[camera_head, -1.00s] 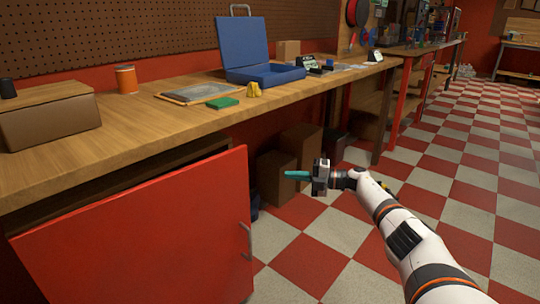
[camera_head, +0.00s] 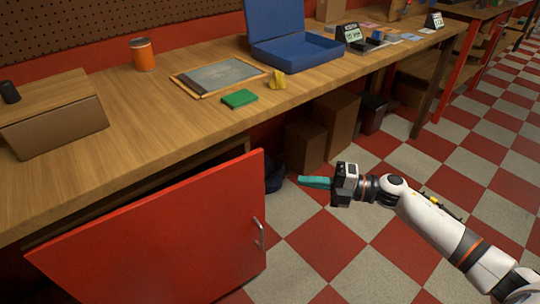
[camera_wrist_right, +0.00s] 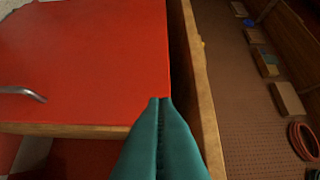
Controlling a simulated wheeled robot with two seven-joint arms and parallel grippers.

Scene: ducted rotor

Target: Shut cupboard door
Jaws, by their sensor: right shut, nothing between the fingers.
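The red cupboard door (camera_head: 165,235) stands ajar under the workbench in the head view, with a dark gap between its top edge and the bench. Its metal handle (camera_head: 259,233) is near the right edge. My right gripper (camera_head: 302,181) is to the right of the door, shut and empty, its teal fingers pointing left. In the right wrist view the shut fingertips (camera_wrist_right: 161,100) appear in front of the red door (camera_wrist_right: 85,60), with the handle (camera_wrist_right: 22,93) at the left; I cannot tell whether they touch it. My left gripper is not in view.
The wooden workbench (camera_head: 140,110) carries a blue case (camera_head: 295,50), an orange tin (camera_head: 142,54), a green block (camera_head: 239,98) and a brown box (camera_head: 55,125). Brown boxes (camera_head: 335,120) stand under it.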

